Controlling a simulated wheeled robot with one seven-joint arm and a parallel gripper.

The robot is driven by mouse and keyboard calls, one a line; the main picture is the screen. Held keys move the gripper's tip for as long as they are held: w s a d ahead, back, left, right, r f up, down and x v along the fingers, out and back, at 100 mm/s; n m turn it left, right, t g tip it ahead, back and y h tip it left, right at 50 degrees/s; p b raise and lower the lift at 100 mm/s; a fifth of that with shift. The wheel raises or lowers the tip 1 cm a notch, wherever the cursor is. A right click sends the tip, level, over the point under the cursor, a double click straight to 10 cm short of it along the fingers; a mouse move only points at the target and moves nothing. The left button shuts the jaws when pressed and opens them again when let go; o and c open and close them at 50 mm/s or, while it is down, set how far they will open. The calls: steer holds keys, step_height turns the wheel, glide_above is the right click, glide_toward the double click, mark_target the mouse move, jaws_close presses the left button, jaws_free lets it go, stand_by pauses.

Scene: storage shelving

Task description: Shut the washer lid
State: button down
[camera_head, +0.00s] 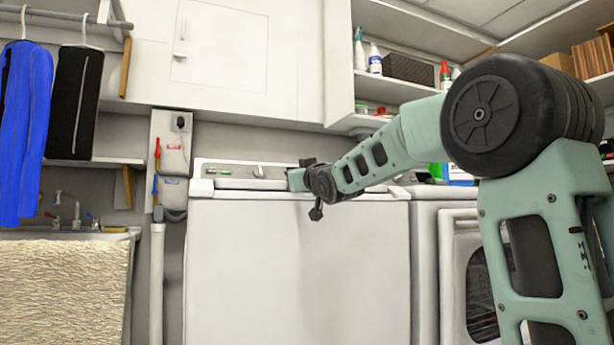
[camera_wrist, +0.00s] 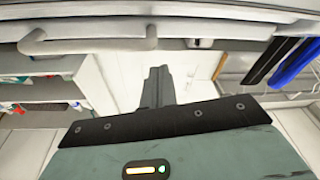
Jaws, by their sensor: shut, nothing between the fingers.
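The washer (camera_head: 290,275) is the large white machine in the middle of the head view. Its control panel with a knob (camera_head: 258,171) stands at the back. The lid (camera_head: 220,194) shows only as a thin pale strip along the top, almost edge-on; it looks low and flat, but its exact angle is hard to tell. My gripper (camera_wrist: 157,75) is shut and empty, its dark fingers together in the wrist view. In the head view my arm reaches in from the right, its end over the right half of the washer top, in front of the panel. Contact with the lid cannot be told.
A front-loading machine (camera_head: 460,270) stands to the right. White cabinets (camera_head: 225,45) and a shelf with bottles (camera_head: 375,62) hang above. A sink (camera_head: 75,228) and hanging clothes (camera_head: 25,120) are at the left. A pale bar (camera_wrist: 90,44) crosses close above my fingers in the wrist picture.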

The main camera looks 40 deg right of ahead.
steer(key=s+a+f+p, duration=0.1)
steer(key=s+f, duration=0.3)
steer(key=s, duration=0.4)
steer(key=shift+a+f+p, duration=0.25)
steer(key=shift+a+p, duration=0.15)
steer(key=shift+a, duration=0.2)
steer(key=s+a+f+n+g+y+p, duration=0.1)
steer(key=s+a+f+g+y+p, duration=0.15)
steer(key=a+f, duration=0.4)
steer(key=s+a+f+n+g+y+p, duration=0.1)
steer(key=a+f+g+y, duration=0.2)
steer(key=a, duration=0.6)
steer(key=s+a+f+n+g+y+p, duration=0.1)
steer(key=a+f+g+p, duration=0.15)
steer(key=a+f, duration=0.45)
steer(key=s+a+f+n+g+p, duration=0.1)
steer(key=s+a+f+g+p, duration=0.2)
steer(key=s, duration=0.4)
steer(key=s+a+f+n+g, duration=0.1)
steer(key=s+a+f+g, duration=0.3)
steer(key=s+a, duration=0.25)
steer(key=s+f+n+g+h+p, duration=0.25)
steer(key=s+g, duration=0.25)
steer(key=s, duration=1.1)
step_height(320, 180, up, 37)
steer(key=w+p, duration=0.1)
steer(key=p, duration=3.6)
steer(key=shift+d+m+p, duration=0.2)
steer(key=shift+m+p, duration=0.15)
steer(key=shift+m, duration=0.1)
